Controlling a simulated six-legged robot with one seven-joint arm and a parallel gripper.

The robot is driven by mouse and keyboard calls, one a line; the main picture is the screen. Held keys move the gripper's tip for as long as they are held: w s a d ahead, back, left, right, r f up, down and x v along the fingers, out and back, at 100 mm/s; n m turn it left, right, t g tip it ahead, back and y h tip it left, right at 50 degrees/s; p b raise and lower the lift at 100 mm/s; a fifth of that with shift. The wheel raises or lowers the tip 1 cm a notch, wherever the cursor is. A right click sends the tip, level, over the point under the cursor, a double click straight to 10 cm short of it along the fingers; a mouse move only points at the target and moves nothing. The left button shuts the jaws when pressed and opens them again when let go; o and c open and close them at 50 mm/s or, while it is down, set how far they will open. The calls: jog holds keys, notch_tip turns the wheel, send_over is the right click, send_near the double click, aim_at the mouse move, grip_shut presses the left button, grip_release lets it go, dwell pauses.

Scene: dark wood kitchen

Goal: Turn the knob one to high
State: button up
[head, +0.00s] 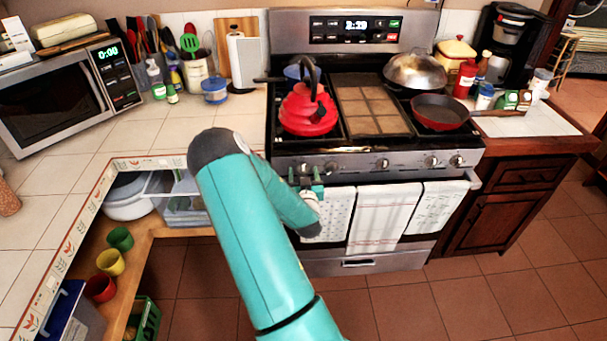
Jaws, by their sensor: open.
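The stove (415,152) has a row of several silver knobs along its front panel. The leftmost knob (305,167) is at the left end of the panel, partly hidden by my gripper. A second knob (331,166) is just to its right. Which way the leftmost knob points is too small to tell. My gripper (305,180) is open, with its teal fingers at the panel just in front of and below the leftmost knob. I cannot tell whether the fingers touch the knob. My teal arm hides part of the counter and the stove's left edge.
Patterned towels (378,218) hang from the oven handle below the knobs. A red kettle (308,110) and a red pan (441,112) stand on the burners. The tiled counter (150,135) lies to the left. The floor (440,295) in front of the stove is clear.

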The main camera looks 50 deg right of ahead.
jog(key=shift+w+d, duration=0.15)
jog(key=shift+c, duration=0.2)
jog(key=c, duration=0.9)
jog(key=shift+n, duration=0.3)
jog(key=n, duration=0.8)
jog(key=shift+f, duration=0.1)
